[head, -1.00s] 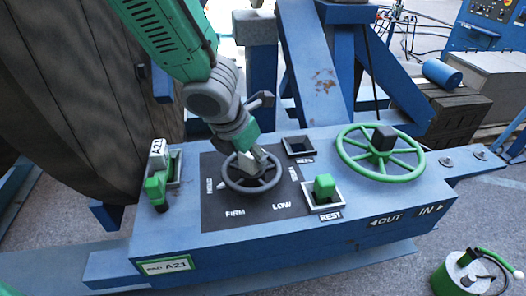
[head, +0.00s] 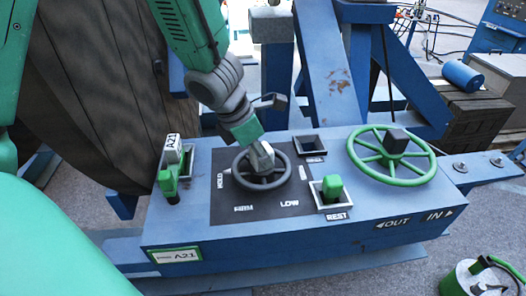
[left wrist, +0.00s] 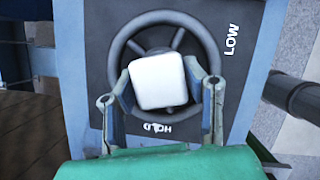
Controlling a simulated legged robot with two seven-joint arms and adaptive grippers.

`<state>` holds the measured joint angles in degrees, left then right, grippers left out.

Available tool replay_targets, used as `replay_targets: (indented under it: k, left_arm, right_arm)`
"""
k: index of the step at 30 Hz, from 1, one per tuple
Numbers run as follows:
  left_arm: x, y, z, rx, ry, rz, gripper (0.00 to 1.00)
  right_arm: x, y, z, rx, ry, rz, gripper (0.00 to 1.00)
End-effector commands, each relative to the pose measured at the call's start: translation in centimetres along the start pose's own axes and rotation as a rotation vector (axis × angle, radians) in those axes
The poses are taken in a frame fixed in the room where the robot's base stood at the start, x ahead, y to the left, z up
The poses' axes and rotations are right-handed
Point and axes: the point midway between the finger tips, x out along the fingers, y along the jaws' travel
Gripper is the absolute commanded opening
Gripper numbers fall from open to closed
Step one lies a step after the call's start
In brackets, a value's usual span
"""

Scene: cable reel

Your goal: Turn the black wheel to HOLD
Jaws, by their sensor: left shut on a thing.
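The black wheel (head: 285,173) lies flat on a dark panel of the blue console, with HOLD at its left, FIRM in front and LOW at front right. It also shows in the left wrist view (left wrist: 117,45). My left gripper (head: 262,157) reaches down onto the wheel's middle and is shut on it. In the left wrist view its fingers (left wrist: 160,95) stand either side of a pale square block over the hub. There a small white mark overlaps the HOLD label (left wrist: 157,128). The hub under the block is hidden. My right gripper is not in view.
A green handwheel (head: 360,165) stands right of the panel. A green-capped lever (head: 332,188) sits by REST, and another green lever (head: 170,180) by the A21 tag. A large wooden reel (head: 90,90) stands at left. A green canister (head: 470,280) is at front right.

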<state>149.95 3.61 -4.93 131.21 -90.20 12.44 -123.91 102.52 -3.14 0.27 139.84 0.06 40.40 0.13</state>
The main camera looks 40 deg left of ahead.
Motion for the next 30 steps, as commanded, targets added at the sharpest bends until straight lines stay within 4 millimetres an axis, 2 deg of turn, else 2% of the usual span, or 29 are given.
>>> replay_targets:
  k: [7, 8, 9, 10, 22, 26, 30]
  left_arm:
    - [-0.1, 0.2, 0.3, 0.01, -0.006, 0.004, 0.0]
    - [-0.1, 0.1, 0.3, 0.01, -0.006, 0.004, 0.41]
    - [-0.1, 0.1, 0.3, 0.01, -0.006, 0.004, 0.56]
    - [-0.1, 0.1, 0.3, 0.01, -0.005, 0.004, 0.59]
    - [-0.4, 0.0, 0.2, 0.008, -0.004, 0.001, 0.59]
    - [-1.6, 0.1, 0.3, 0.009, -0.007, 0.003, 0.59]
    - [-3.9, 0.1, 0.2, 0.012, -0.004, 0.008, 0.59]
  right_arm:
    - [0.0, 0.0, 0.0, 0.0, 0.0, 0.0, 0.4]
    - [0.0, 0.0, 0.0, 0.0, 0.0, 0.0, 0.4]
    - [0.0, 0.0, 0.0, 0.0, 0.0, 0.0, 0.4]
    - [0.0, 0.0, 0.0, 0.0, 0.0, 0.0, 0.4]
    - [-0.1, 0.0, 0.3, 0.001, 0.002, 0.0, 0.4]
    - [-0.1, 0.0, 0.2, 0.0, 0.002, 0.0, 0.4]
    - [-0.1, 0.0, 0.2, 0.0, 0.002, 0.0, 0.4]
